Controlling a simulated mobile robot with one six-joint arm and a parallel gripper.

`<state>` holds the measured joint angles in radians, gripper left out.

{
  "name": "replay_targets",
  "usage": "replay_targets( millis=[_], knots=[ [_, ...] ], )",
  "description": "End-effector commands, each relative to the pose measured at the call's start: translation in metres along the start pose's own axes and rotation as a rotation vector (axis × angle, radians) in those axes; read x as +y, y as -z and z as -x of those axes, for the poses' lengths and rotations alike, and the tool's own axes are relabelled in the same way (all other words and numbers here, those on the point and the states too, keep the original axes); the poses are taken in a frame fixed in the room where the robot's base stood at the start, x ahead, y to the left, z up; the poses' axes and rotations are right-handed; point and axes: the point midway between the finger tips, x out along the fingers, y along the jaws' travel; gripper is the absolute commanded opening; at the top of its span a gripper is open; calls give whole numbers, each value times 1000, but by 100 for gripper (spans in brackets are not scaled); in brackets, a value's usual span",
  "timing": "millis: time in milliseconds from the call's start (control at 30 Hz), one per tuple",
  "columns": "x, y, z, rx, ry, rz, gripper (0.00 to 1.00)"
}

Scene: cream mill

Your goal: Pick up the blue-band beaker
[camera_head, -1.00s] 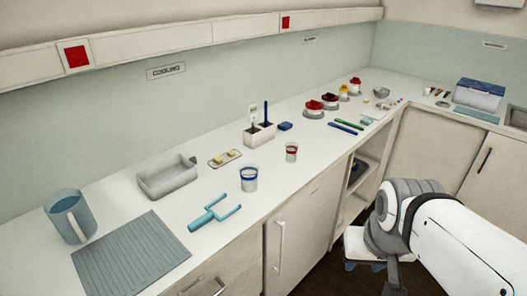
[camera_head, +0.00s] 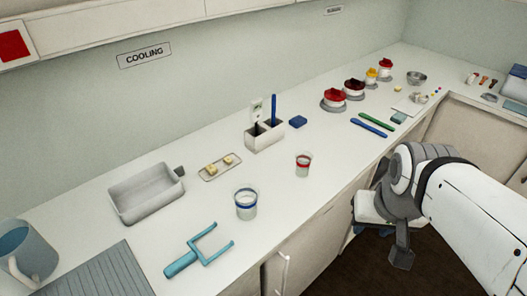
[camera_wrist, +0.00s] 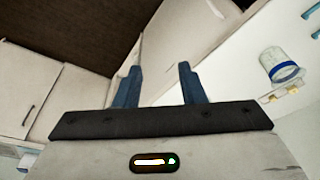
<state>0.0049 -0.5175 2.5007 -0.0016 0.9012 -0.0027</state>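The blue-band beaker (camera_head: 246,204) stands upright on the white counter in the head view, a clear cup with a blue band near its rim. It also shows in the wrist view (camera_wrist: 279,67), at the upper right, apart from my gripper. A similar beaker with a red band (camera_head: 303,164) stands behind it to the right. My gripper (camera_wrist: 158,72) shows two blue fingers spread apart with nothing between them.
A teal fork-shaped tool (camera_head: 200,250) lies just in front of the blue-band beaker. A grey tray (camera_head: 147,204), a small dish with yellow pieces (camera_head: 221,167) and a holder with a blue stick (camera_head: 265,137) stand behind. A blue jug (camera_head: 28,258) is at the left.

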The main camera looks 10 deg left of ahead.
Motion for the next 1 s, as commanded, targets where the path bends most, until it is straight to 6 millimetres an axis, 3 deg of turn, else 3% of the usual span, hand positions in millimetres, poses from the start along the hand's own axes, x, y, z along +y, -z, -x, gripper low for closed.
replay_targets(
  millis=[167, 333, 500, 633, 800, 1000],
  knots=[
    [-4, 6, 0, -9, 5, 0, 49],
    [-36, 40, -5, -55, 28, 5, 63],
    [-102, 86, -23, -134, 40, -17, 76],
    [-163, 107, -44, -186, 32, -35, 77],
    [-230, 115, -69, -234, 10, -54, 77],
    [-267, 112, -86, -256, -6, -68, 77]
  ],
)
